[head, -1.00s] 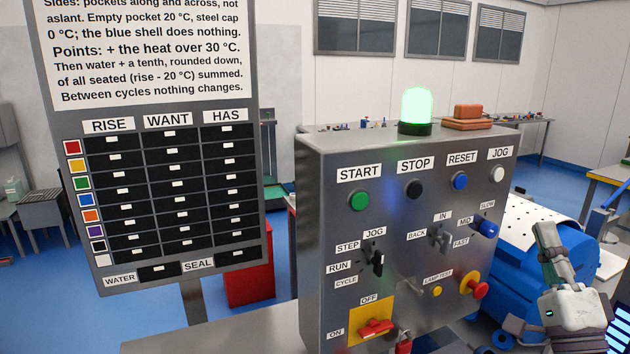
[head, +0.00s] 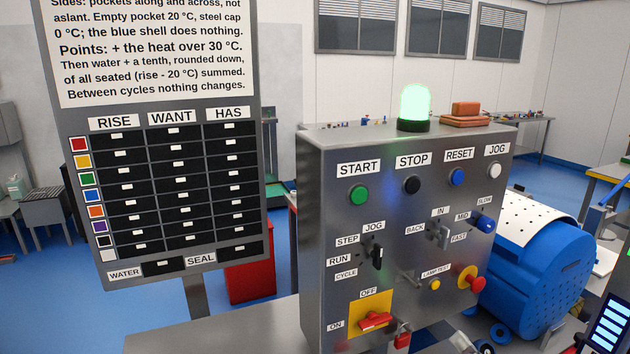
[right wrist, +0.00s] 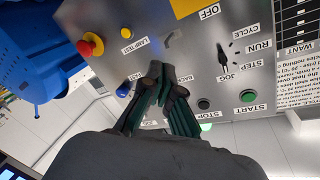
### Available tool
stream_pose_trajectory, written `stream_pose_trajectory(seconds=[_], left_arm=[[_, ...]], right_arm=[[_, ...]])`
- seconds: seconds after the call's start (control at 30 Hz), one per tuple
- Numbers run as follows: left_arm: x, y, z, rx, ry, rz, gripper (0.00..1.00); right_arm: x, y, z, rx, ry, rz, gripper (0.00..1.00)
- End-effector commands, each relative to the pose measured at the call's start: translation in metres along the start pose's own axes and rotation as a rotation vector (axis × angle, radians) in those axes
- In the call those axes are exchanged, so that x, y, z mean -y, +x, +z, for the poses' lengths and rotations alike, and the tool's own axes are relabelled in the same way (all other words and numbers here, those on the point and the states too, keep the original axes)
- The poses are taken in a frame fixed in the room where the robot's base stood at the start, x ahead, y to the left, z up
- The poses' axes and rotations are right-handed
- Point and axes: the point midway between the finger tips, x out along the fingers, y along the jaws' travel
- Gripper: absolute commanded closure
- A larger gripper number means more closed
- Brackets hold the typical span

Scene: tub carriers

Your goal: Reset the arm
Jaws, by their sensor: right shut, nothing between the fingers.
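My right gripper (right wrist: 165,80) shows in the right wrist view, shut and empty. Its dark fingers point at the grey control panel, which appears upside down there, and cover part of it around the BACK label; whether they touch it I cannot tell. In the head view the control box (head: 320,230) stands in the middle, with a green START button (head: 359,195), black STOP button (head: 412,185), blue RESET button (head: 457,177) and white JOG button (head: 494,170). A green lamp (head: 415,105) glows on top. My left gripper is in neither view.
A sign board (head: 185,272) with RISE, WANT and HAS columns stands left of the box. A blue drum (head: 545,275) lies right of it. A red cabinet (head: 250,275) stands behind. Orange blocks (head: 465,115) rest on the box top.

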Motion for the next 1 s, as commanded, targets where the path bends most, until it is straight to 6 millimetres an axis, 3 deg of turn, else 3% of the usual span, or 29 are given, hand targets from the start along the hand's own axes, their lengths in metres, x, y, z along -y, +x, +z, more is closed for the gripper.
stream_pose_trajectory(seconds=[0.03,0.1,0.2,0.3,0.5,0.7,1.0], left_arm=[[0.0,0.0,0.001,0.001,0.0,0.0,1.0],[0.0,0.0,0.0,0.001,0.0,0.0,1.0],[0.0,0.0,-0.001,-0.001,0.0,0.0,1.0],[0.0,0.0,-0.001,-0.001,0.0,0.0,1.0],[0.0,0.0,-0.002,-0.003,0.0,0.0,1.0],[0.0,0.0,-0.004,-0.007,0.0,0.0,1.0],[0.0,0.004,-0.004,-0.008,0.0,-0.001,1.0]], right_arm=[[-0.014,-0.009,0.032,0.095,-0.068,0.069,1.0],[-0.035,-0.028,0.076,0.246,-0.187,0.168,1.0],[-0.06,-0.061,0.126,0.448,-0.337,0.273,1.0],[-0.077,-0.094,0.16,0.617,-0.449,0.339,1.0],[-0.098,-0.155,0.203,0.892,-0.602,0.414,1.0],[-0.108,-0.214,0.229,1.138,-0.711,0.45,1.0],[-0.173,-0.186,0.298,1.169,-0.704,0.458,1.0]])
